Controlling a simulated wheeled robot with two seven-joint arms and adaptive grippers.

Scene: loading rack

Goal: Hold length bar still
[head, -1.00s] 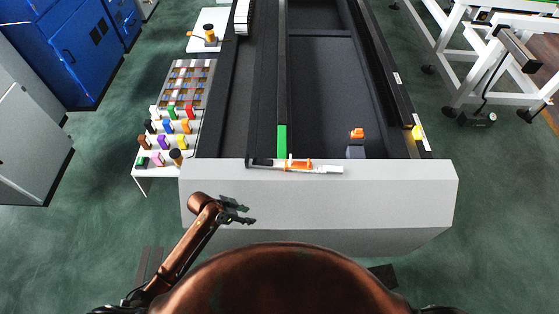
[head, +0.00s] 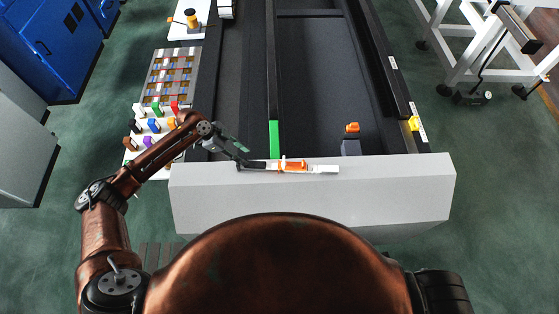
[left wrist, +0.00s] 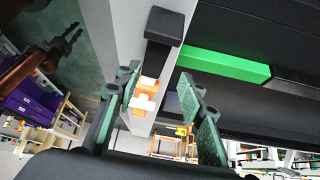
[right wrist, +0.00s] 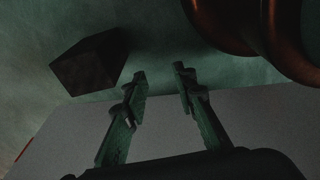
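What looks like the length bar (head: 325,169) is a thin bar with a black left end, an orange and white middle and a white right end. It lies along the front edge of the rack. My left gripper (head: 240,155) is at its black end in the head view. In the left wrist view my left gripper (left wrist: 160,78) is open, and the bar's orange and white part (left wrist: 147,92) shows between its fingers; contact cannot be told. My right gripper (right wrist: 160,72) is open and empty in the right wrist view, hidden in the head view.
The dark rack (head: 320,90) has a light grey front face (head: 320,205). A green-ended rail (head: 274,138) runs just behind the bar. An orange-topped block (head: 351,140) stands inside. A side table (head: 160,175) with several coloured blocks is at the left. The floor at right front is clear.

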